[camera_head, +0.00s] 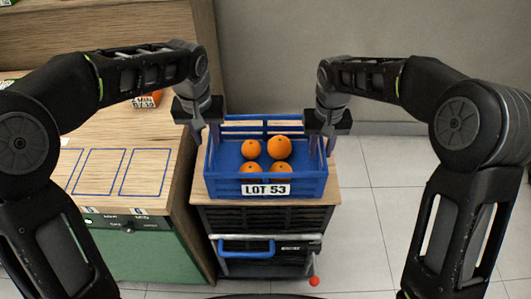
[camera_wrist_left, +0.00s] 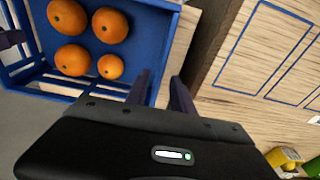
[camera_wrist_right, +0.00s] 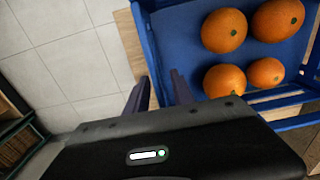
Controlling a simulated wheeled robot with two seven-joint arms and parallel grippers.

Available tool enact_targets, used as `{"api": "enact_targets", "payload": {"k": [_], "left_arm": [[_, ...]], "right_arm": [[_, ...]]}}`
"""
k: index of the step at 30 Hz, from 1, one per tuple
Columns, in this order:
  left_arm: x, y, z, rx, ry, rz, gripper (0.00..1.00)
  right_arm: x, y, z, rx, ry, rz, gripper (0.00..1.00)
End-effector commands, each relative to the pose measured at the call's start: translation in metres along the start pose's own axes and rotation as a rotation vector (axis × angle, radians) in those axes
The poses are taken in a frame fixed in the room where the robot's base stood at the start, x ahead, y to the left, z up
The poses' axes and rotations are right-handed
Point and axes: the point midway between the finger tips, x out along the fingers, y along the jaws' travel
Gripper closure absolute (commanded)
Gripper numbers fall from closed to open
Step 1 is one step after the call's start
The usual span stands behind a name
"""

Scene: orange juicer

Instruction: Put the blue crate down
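The blue crate (camera_head: 316,187), labelled LOT 53, sits upright on the wooden top of a dark cart (camera_head: 325,198) and appears to rest on it. Several oranges (camera_head: 266,149) lie inside. My left gripper (camera_head: 206,136) is at the crate's left side; its fingers (camera_wrist_left: 160,92) stand apart on either side of the crate's side wall (camera_wrist_left: 166,62). My right gripper (camera_head: 321,138) is at the right side; its fingers (camera_wrist_right: 160,92) are also apart, with the side wall (camera_wrist_right: 148,50) between them. Contact with the walls cannot be made out.
A wooden counter (camera_head: 110,140) with blue outlined rectangles and a green front stands close on the left. An orange-and-white carton (camera_head: 147,100) is at its back. Tiled floor (camera_head: 375,215) is clear to the right; a grey wall is behind.

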Motion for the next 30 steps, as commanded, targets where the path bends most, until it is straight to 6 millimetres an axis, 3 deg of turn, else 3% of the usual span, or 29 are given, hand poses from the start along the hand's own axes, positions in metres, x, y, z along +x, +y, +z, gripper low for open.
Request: {"api": "enact_targets", "payload": {"k": [3,9,23,30], "left_arm": [[-0.024,0.000,0.000,0.000,0.003,0.002,0.71],[-0.045,0.000,0.000,0.001,0.000,0.000,0.71],[-0.047,0.000,0.000,0.001,-0.001,0.000,0.71],[-0.047,0.000,0.000,0.001,-0.001,0.000,0.71]], "right_arm": [[0.000,0.000,0.000,0.000,0.000,0.000,0.71],[0.000,0.000,0.000,0.000,0.000,0.000,0.71],[-0.003,0.000,0.000,0.000,0.000,0.000,0.71],[-0.030,0.000,-0.001,0.001,0.004,-0.002,0.71]]}}
